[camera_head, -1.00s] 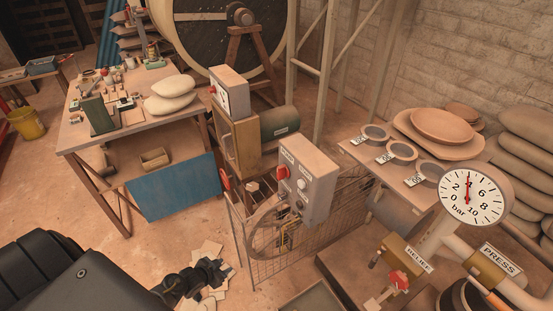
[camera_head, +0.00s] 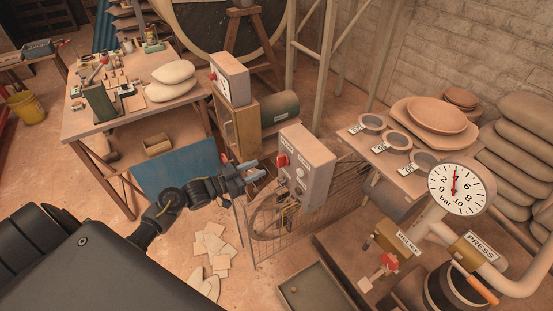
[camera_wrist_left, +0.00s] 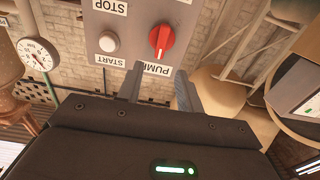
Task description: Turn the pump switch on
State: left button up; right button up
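The pump switch is a red rotary knob (camera_head: 283,160) on the face of a grey control box (camera_head: 312,172). In the left wrist view the red knob (camera_wrist_left: 161,40) appears upside down, beside its PUMP label (camera_wrist_left: 157,69); its ridge runs roughly up and down the picture, with a pale mark at the lower end. My left gripper (camera_head: 257,170) is just left of the box, pointing at the knob and apart from it. In the wrist view its two fingers (camera_wrist_left: 158,88) are spread with nothing between them. My right gripper is not in view.
A round pale START button (camera_wrist_left: 108,42) sits beside the knob. A wire-mesh guard (camera_head: 290,235) stands below the box. A wooden cabinet (camera_head: 235,125) with a grey dial box is behind my gripper. A pressure gauge (camera_head: 458,190) reads near the top at right. Papers (camera_head: 212,245) lie on the floor.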

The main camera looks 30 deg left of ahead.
aim_at(278, 159)
pick_arm(q)
jog(key=p+x, duration=0.1)
jog(key=x, duration=0.7)
jog(key=shift+w+d+p, duration=0.25)
jog(key=shift+w+p, duration=0.05)
jog(key=shift+p, duration=0.1)
jog(key=shift+c, duration=0.5)
grip_shut()
